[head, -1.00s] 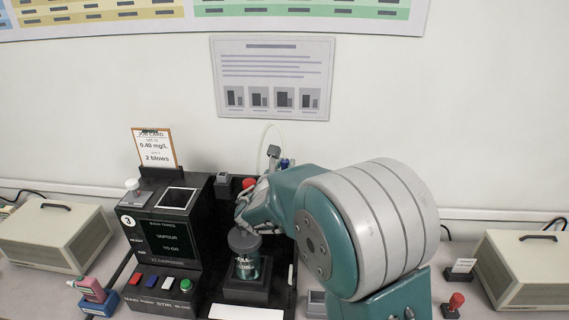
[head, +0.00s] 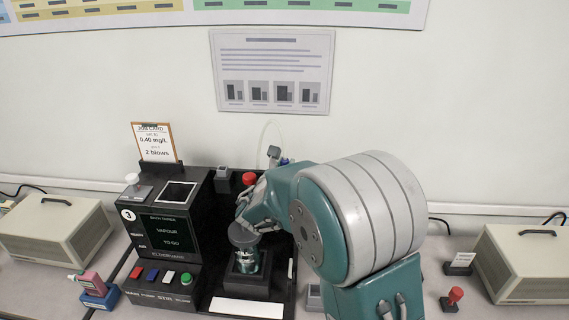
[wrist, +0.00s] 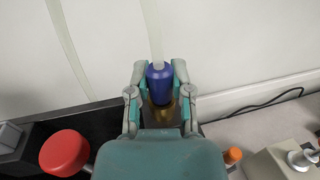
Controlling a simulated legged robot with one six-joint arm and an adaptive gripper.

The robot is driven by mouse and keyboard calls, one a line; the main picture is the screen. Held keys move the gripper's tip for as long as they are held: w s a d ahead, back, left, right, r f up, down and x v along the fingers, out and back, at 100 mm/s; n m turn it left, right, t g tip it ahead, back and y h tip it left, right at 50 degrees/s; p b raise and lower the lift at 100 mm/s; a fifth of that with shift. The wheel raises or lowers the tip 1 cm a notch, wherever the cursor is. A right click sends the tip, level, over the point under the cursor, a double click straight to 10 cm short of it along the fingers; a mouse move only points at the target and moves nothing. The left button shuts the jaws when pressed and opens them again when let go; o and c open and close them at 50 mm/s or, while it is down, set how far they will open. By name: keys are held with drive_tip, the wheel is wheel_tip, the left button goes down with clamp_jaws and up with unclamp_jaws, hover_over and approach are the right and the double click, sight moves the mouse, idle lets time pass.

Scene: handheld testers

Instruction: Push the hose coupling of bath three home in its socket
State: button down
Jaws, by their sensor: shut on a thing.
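The blue hose coupling (wrist: 160,84) stands between the two fingers of my gripper (wrist: 160,68) in the wrist view, and the gripper is shut on it. A pale hose (wrist: 152,28) runs up from its top. A brass-coloured socket (wrist: 162,117) shows directly below the coupling. My palm hides the lower part, so I cannot tell how deep the coupling sits. In the head view my arm covers most of this spot. Bath three (head: 136,258) is the black unit marked 3, with a lit screen (head: 169,232) reading "VAPOUR".
A lidded jar (head: 246,258) stands on bath three's base, close to my gripper. A red knob (wrist: 65,152) is left of my gripper in the wrist view. Beige boxes (head: 62,235) (head: 525,268) flank the bench. A small red-topped tester (head: 453,299) stands at the right.

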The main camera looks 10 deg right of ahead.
drive_tip(key=shift+c, duration=2.2)
unclamp_jaws()
drive_tip(key=v, duration=1.2)
drive_tip(key=shift+f, duration=0.15)
